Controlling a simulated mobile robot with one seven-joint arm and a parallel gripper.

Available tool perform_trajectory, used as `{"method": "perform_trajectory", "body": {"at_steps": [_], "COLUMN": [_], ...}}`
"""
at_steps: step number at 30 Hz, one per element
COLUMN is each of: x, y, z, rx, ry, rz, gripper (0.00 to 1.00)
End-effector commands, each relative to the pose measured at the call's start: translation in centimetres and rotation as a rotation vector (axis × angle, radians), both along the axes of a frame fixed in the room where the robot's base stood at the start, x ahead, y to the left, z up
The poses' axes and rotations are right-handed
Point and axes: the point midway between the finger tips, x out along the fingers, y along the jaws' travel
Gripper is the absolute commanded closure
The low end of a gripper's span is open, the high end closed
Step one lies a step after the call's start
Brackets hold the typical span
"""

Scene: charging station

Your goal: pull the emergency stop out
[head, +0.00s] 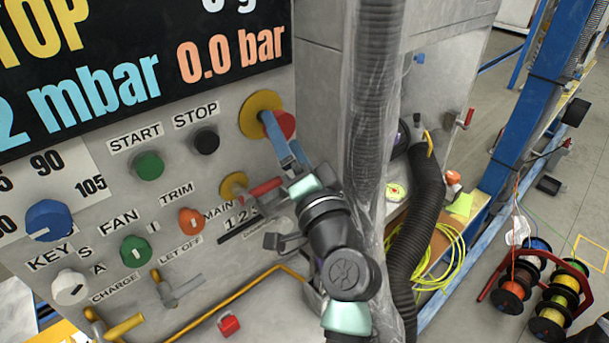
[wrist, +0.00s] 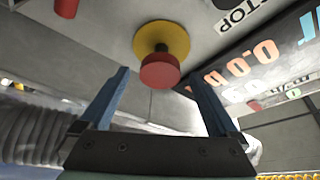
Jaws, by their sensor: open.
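The emergency stop is a red mushroom button (head: 282,125) on a round yellow plate (head: 258,112), on the grey panel right of the STOP label. In the wrist view the red button (wrist: 160,71) stands out from the yellow plate (wrist: 163,38), between and beyond my two blue fingers. My gripper (head: 270,127) is open and empty in the head view, its fingertips close to the button and partly covering the plate. It also shows in the wrist view (wrist: 160,78). The gap between fingertips and button is hard to judge.
A red-handled lever on a yellow disc (head: 232,184) sits just below my gripper. A black STOP button (head: 206,140) and green START button (head: 148,166) lie left. A plastic-wrapped hose (head: 372,110) runs down close to my arm's right.

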Motion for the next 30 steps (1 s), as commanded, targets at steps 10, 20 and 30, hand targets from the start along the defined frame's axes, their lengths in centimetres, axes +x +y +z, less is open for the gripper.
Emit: {"method": "perform_trajectory", "body": {"at_steps": [10, 20, 30], "x": [-6.9, -9.5, -9.5], "y": [-2.2, -2.9, -2.9], "z": [-1.9, -2.2, -2.2], "rx": [-0.001, 0.001, 0.001], "ry": [0.002, 0.001, 0.001], "rz": [-0.003, 0.0, 0.0], "gripper": [0.04, 0.04, 0.04]}}
